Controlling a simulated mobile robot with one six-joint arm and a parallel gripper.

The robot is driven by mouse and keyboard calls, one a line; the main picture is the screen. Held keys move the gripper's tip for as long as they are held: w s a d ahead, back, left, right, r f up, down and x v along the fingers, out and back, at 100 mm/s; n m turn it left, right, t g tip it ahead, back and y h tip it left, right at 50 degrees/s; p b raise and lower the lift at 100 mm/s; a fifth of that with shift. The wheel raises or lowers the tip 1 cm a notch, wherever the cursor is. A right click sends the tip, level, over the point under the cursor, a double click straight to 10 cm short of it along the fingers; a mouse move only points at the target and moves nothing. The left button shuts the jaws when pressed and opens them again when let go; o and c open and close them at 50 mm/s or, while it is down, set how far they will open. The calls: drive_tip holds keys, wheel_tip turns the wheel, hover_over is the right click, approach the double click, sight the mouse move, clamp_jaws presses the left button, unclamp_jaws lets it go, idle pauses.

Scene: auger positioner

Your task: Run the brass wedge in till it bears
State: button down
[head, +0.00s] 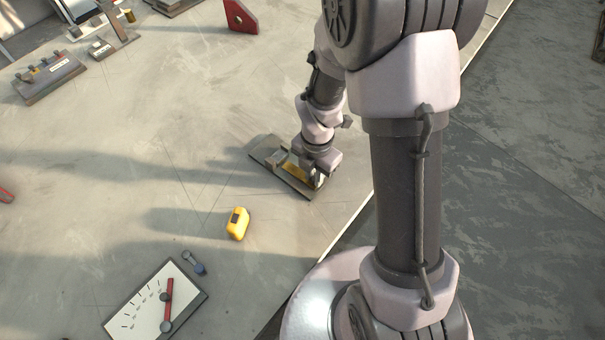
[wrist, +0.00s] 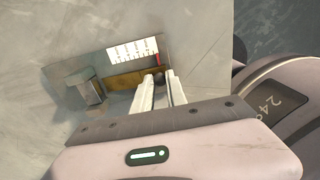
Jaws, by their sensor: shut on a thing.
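The brass wedge (head: 292,171) lies along a dark fixture plate (head: 262,151) near the table's right edge in the head view. In the wrist view the wedge (wrist: 132,76) is a long brass bar below a white scale (wrist: 132,51) with a red pointer (wrist: 157,59). A grey block (wrist: 88,89) stands left of it. My gripper (head: 318,182) is down at the plate's near right end. In the wrist view its pale fingers (wrist: 158,84) are shut on a dark round knob (wrist: 159,78) at the wedge's right end. I cannot tell whether the wedge touches the block.
A yellow device (head: 238,223) lies left of and nearer than the fixture. A dial board (head: 155,302) with a red pointer is at bottom left. Other fixtures (head: 50,78) and a red bracket (head: 240,17) stand farther back. The table edge runs close right of my gripper.

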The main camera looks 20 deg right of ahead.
drive_tip(key=shift+w+a, duration=0.65)
drive_tip(key=shift+w, duration=0.25)
idle(0.5)
drive_tip(key=c, duration=1.3)
unclamp_jaws()
drive_tip(key=shift+o, duration=0.2)
drive_tip(key=shift+r+p, duration=0.1)
drive_tip(key=shift+p, duration=0.2)
wheel_tip(320, 180, up, 6)
drive_tip(key=p, duration=0.5)
